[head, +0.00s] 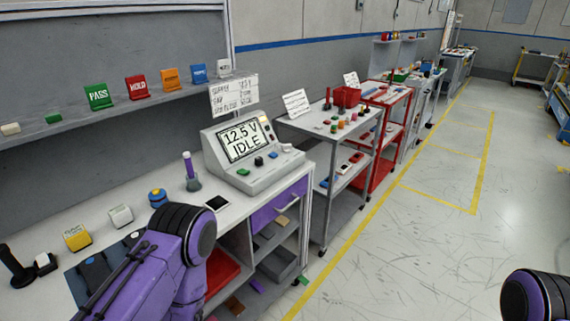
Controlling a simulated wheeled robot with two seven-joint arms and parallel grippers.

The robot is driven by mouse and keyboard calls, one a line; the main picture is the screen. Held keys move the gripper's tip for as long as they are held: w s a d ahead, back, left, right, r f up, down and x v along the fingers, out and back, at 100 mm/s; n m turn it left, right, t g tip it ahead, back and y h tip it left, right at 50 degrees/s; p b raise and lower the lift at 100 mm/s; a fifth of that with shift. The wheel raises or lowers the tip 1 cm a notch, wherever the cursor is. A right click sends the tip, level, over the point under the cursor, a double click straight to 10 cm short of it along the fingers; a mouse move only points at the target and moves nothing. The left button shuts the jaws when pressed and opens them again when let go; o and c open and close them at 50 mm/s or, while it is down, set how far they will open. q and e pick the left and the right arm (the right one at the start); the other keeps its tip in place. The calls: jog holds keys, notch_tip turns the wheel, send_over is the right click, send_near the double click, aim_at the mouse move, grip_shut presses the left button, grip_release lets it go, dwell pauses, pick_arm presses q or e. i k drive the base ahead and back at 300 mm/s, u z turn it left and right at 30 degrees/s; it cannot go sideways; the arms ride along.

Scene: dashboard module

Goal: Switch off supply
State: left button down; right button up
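The power supply (212,145) is a light grey sloped console on the workbench, and its screen (243,140) reads "12.5 V IDLE". A green button (243,172), a black knob (259,161) and a small blue control (273,155) sit along its lower front. A white piece (287,148) is at its right end. My purple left arm crosses the lower left, over the bench's front, and its gripper is out of the picture. Only a piece of my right arm shows at the lower right corner; its gripper is also out of the picture.
A grey cart (330,125) is to the right. The floor beyond is open.

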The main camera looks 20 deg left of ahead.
aim_at(243, 172)
jog(key=z, duration=1.9)
jog(key=k, duration=0.85)
jog(key=u, duration=1.75)
